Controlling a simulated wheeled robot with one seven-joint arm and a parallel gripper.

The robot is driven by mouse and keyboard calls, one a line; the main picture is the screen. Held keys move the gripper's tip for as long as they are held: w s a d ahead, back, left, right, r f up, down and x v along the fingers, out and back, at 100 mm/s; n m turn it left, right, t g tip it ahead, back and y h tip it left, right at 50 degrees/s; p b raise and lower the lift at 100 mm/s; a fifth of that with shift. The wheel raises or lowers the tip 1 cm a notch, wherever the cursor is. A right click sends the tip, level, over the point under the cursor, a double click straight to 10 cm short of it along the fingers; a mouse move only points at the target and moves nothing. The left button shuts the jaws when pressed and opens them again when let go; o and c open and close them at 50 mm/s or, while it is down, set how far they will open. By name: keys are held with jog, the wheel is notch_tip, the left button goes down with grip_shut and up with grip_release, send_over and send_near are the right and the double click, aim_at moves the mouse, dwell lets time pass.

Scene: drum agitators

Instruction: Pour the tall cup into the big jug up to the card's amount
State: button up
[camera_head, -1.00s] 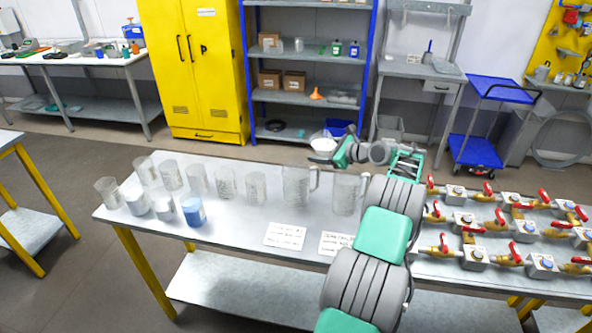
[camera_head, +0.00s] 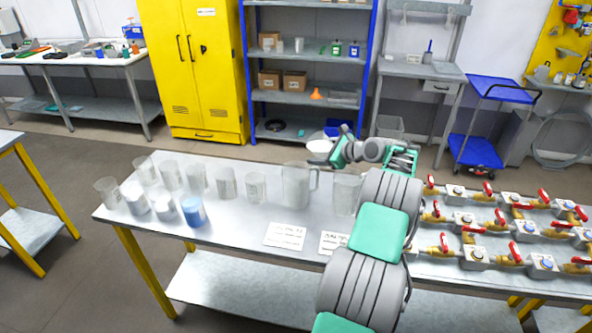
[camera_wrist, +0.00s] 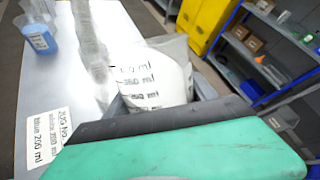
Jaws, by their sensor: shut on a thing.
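My gripper (camera_head: 322,161) is shut on a tall cup (camera_head: 319,146), above the far edge of the bench, just behind and above a clear jug with a handle. The cup looks white and carries printed ml marks in the wrist view (camera_wrist: 155,82); one green and black finger covers its lower part. Its exact tilt and level are hard to tell. The jug (camera_head: 296,187) stands upright, and a second jug (camera_head: 345,194) stands to its right, partly behind my arm. Two white cards (camera_head: 285,235) (camera_head: 332,243) lie in front; a card in the wrist view (camera_wrist: 48,140) shows 200 ml.
Several clear cups (camera_head: 226,184) stand in rows on the left of the bench (camera_head: 245,225). A cup of blue liquid (camera_head: 193,211) stands at the front left. Red-handled valves (camera_head: 483,227) fill the right side.

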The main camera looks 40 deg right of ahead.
jog(key=shift+s+d+r+n+g+h, duration=0.1)
jog(key=shift+d+r+n+g+h, duration=0.1)
jog(key=shift+r+n+g+h, duration=0.7)
dwell(2.5)
jog(key=shift+s+d+f+g+h, duration=0.1)
jog(key=shift+f+g+h, duration=0.3)
jog(key=shift+g, duration=0.2)
dwell(1.7)
jog(key=shift+f+n+g+h+b, duration=0.25)
jog(key=shift+n+g+h+b, duration=0.2)
jog(key=shift+b, duration=1.2)
dwell(0.5)
